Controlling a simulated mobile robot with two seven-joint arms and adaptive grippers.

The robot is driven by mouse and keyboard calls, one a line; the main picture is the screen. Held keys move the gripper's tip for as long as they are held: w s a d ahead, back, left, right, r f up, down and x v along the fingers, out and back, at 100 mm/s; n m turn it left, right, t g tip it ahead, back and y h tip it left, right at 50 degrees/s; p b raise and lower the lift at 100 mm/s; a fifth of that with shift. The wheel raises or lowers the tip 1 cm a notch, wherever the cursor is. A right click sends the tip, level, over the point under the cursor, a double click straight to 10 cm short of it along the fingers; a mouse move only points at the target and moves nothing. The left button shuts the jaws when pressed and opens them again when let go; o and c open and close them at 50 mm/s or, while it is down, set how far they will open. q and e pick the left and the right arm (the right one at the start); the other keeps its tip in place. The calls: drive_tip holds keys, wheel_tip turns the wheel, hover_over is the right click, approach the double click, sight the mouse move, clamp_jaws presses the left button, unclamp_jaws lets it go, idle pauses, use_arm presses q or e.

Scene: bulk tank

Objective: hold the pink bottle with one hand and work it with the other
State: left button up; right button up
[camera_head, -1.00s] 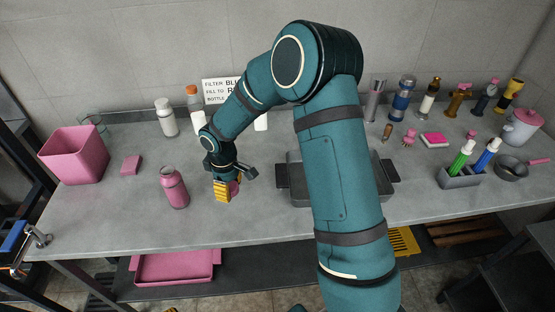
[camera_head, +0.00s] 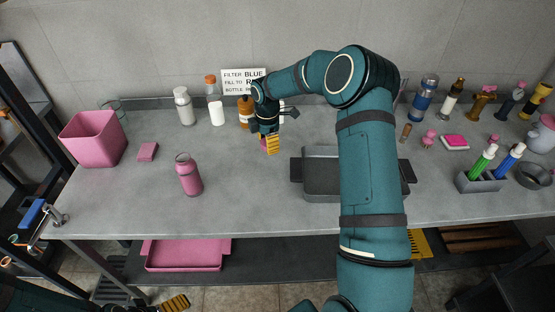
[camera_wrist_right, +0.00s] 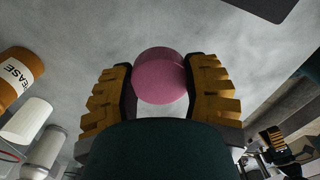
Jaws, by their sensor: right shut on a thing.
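The pink bottle (camera_head: 190,177) stands upright on the grey counter, left of the middle, with a dark ring at its top. No gripper touches it. My right gripper (camera_head: 268,143) is well to the right of the bottle and further back. It is shut on a round pink cap (camera_wrist_right: 160,78), which sits between its yellow fingers in the wrist view. The cap is mostly hidden in the head view. My left gripper (camera_head: 174,303) shows only partly at the bottom edge, below the counter front and away from the bottle; its jaw opening cannot be made out.
A pink bin (camera_head: 93,140) and pink block (camera_head: 148,151) are on the left. A grey tray (camera_head: 335,195) lies right of the bottle. White and orange bottles (camera_head: 214,103) stand behind, near a sign. A tap (camera_head: 50,215) is at the left edge. Counter around the bottle is clear.

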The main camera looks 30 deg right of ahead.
sight(269, 164)
wheel_tip(269, 164, down, 8)
drive_tip(key=shift+r+b, duration=0.1)
drive_tip(key=shift+b, duration=0.5)
drive_tip(key=o, duration=1.3)
